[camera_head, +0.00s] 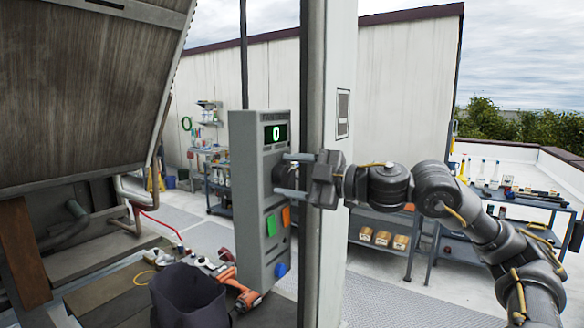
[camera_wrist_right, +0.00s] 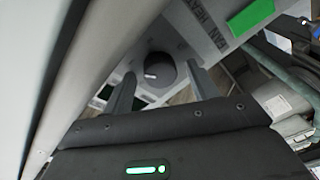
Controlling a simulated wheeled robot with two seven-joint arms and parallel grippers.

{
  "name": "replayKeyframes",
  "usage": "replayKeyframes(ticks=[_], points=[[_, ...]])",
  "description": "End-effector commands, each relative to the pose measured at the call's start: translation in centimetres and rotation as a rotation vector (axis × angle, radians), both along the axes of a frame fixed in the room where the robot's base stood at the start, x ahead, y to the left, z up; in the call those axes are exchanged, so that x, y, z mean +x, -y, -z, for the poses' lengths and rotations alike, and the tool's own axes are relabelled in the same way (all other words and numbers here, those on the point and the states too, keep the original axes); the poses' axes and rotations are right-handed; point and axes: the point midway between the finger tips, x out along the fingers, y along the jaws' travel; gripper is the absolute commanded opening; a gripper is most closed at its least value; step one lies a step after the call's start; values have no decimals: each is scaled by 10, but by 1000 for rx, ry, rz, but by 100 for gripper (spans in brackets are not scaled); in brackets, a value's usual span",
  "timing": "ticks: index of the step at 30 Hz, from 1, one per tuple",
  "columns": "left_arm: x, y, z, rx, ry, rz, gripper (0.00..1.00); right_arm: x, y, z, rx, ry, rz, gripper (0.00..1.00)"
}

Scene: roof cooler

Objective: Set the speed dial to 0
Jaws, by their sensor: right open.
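The grey control box (camera_head: 248,200) is mounted on the pale post, and its small display (camera_head: 275,133) shows a green 0. The speed dial (camera_wrist_right: 158,70) is a dark round knob with a short white mark, seen in the right wrist view. My right gripper (camera_head: 279,173) is at the face of the box, below the display. In the wrist view its two fingers (camera_wrist_right: 161,76) are open, one on each side of the dial. I cannot tell whether they touch it. The dial is mostly hidden in the head view. My left gripper is not in view.
Green (camera_head: 272,225), orange (camera_head: 286,216) and blue (camera_head: 281,269) parts sit lower on the box. A dark bag (camera_head: 188,298) and an orange tool (camera_head: 246,298) are below it. The raised panel (camera_head: 80,90) fills the left. A pale post (camera_head: 335,250) stands beside the box.

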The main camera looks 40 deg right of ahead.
Motion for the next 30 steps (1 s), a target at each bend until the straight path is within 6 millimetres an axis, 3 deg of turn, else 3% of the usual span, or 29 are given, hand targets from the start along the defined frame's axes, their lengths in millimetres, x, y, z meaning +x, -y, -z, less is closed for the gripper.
replayKeyframes(ticks=[7, 17, 30], points=[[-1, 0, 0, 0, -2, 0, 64, 0, 0, 1, 0, 0, 0, 56], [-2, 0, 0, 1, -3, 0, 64, 0, 0, 0, 0, -1, -1, 14], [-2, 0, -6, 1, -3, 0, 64, 0, 0, -1, -114, 34, -1, 14]])
